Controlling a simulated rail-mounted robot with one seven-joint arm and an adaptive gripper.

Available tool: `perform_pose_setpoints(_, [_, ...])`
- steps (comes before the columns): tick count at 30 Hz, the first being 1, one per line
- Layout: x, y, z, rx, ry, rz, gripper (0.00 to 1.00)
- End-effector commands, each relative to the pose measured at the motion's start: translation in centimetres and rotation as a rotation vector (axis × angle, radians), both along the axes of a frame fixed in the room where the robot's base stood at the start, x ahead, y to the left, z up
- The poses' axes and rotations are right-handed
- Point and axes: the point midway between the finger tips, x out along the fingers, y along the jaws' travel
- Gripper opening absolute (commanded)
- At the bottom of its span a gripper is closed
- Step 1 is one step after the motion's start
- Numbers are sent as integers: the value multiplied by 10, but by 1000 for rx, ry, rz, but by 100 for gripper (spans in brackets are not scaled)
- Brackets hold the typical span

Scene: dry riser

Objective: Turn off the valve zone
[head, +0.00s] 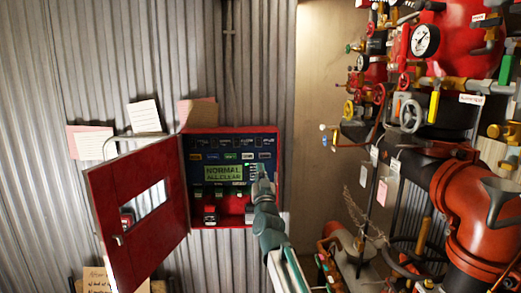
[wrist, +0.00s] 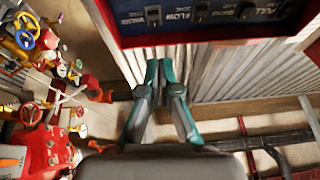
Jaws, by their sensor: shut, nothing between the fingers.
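A red control panel (head: 187,205) hangs on the corrugated wall with its door (head: 140,215) swung open to the left. Its green screen (head: 224,173) reads NORMAL ALL CLEAR. My gripper (head: 262,172) is shut and empty in front of the panel's right side, just right of the screen. In the wrist view my gripper (wrist: 163,68) has its fingertips together below the panel edge (wrist: 210,40). Dark switches with labels, one reading FLOW, show above that edge.
Red pipes, gauges and valve wheels crowd the right side, including a white gauge (head: 425,41) and a grey wheel (head: 411,116). Paper notes (head: 145,115) are on the wall above the door.

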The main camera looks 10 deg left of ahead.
Motion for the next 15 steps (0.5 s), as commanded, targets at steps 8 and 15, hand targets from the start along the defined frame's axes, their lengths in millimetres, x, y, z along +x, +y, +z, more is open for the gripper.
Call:
perform_pose_setpoints(8, [-4,-10,11,-15,-61,-57,0])
perform_pose_setpoints(15, [-4,-10,11,-15,-61,-56,0])
